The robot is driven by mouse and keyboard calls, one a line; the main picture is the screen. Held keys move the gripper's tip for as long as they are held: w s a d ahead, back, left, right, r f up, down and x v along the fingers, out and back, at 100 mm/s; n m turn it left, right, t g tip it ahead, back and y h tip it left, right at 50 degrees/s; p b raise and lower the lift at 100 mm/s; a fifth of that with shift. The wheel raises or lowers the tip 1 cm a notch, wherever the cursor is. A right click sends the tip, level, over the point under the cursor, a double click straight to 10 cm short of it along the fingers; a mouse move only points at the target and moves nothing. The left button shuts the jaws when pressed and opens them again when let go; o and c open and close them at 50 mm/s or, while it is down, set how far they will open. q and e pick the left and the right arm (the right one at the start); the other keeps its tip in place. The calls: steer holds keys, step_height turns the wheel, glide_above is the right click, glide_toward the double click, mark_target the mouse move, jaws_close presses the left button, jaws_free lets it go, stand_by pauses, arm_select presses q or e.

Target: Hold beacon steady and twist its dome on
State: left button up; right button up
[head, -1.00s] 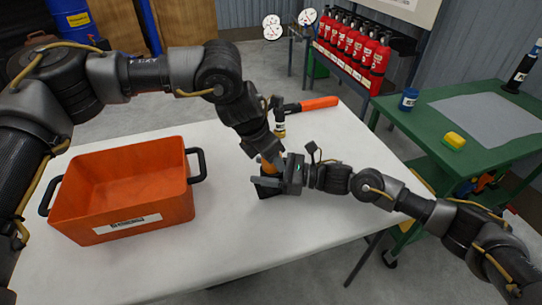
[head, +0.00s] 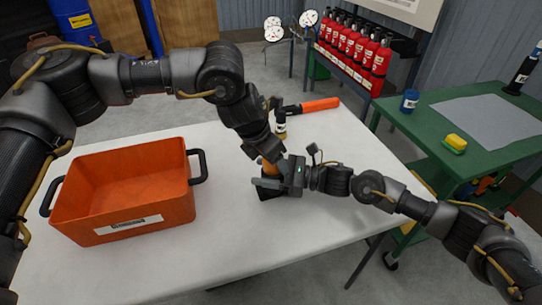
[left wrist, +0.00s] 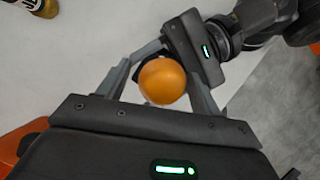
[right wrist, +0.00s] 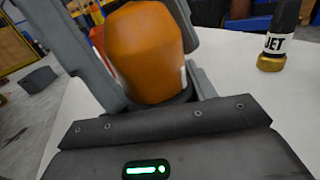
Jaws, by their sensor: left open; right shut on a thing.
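The beacon stands on the white table, with a black base (head: 270,191) and an orange dome (head: 269,168) on top, partly hidden by my grippers. My right gripper (head: 270,183) comes from the right and is shut on the base low down. In the right wrist view the dome (right wrist: 145,52) rises between and above its fingers. My left gripper (head: 264,152) is above, pointing down, with its fingers open. In the left wrist view its fingers stand apart on either side of the dome (left wrist: 162,80). I cannot tell whether the dome is seated fully on the base.
An orange bin (head: 122,195) with black handles sits left on the table (head: 235,245). Behind the beacon stand a black-and-brass nozzle labelled JET (right wrist: 272,45) and an orange-handled tool (head: 318,105). A green bench (head: 440,125) is at right. The table front is clear.

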arm_select(q)
steer(key=shift+s+d, duration=0.1)
steer(key=m+g, duration=0.1)
steer(key=m, duration=0.1)
steer(key=m+g, duration=0.1)
steer(key=m, duration=0.2)
steer(key=shift+m+h, duration=0.3)
steer(key=shift+h, duration=0.1)
steer(key=a+r+m+g, duration=0.1)
steer(key=a+r, duration=0.3)
steer(key=r, duration=0.7)
steer(key=shift+s+a+m, duration=0.35)
steer(key=shift+s+m, duration=0.05)
steer(key=shift+m, duration=0.4)
